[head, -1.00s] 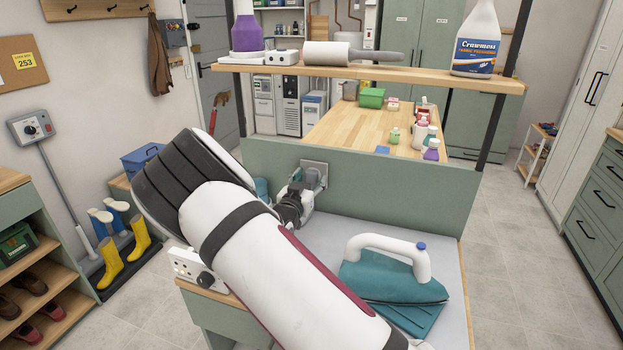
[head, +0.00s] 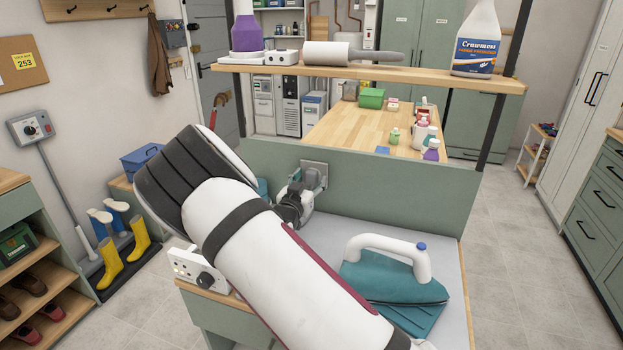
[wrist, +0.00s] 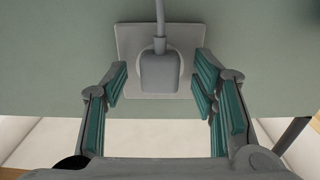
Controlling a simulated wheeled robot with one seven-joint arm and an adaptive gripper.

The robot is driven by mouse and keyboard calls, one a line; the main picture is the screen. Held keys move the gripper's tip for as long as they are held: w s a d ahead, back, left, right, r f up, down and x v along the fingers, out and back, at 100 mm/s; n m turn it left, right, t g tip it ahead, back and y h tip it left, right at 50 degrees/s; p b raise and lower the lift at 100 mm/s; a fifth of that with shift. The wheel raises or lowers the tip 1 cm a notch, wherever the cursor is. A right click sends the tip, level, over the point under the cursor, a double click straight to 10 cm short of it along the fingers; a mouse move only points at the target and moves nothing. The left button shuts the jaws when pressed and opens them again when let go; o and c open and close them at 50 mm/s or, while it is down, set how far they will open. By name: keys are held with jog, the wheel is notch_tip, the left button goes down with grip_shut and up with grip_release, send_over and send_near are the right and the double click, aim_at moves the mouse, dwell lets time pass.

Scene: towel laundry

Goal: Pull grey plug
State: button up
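The grey plug (wrist: 160,72) sits in a square grey socket plate (wrist: 126,45) on the green panel. A grey cord (wrist: 160,18) runs up from the plug in the wrist view. My gripper (wrist: 160,88) is open, with its teal-padded fingers to the left and right of the plug. Gaps show between the pads and the plug, so it is not gripped. In the head view the socket plate (head: 320,167) shows on the panel just beyond my gripper (head: 304,192), which partly hides the plug.
A teal iron (head: 392,272) with a white handle stands on the grey worktop (head: 340,235) to the right. A white control box (head: 192,270) is at the left behind my arm. A wooden shelf (head: 430,75) with bottles runs above the green panel (head: 400,185).

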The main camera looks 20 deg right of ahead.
grip_shut()
jog(key=shift+s, duration=0.1)
jog(key=shift+p+v, duration=1.25)
jog(key=shift+v, duration=1.65)
jog(key=s+d+r+n+t+y, duration=0.2)
jog(key=s+r+n+y, duration=0.1)
jog(key=s+r, duration=0.5)
jog(key=shift+s+d+y, duration=0.15)
jog(key=shift+s+y, duration=0.75)
jog(key=shift+s, duration=0.05)
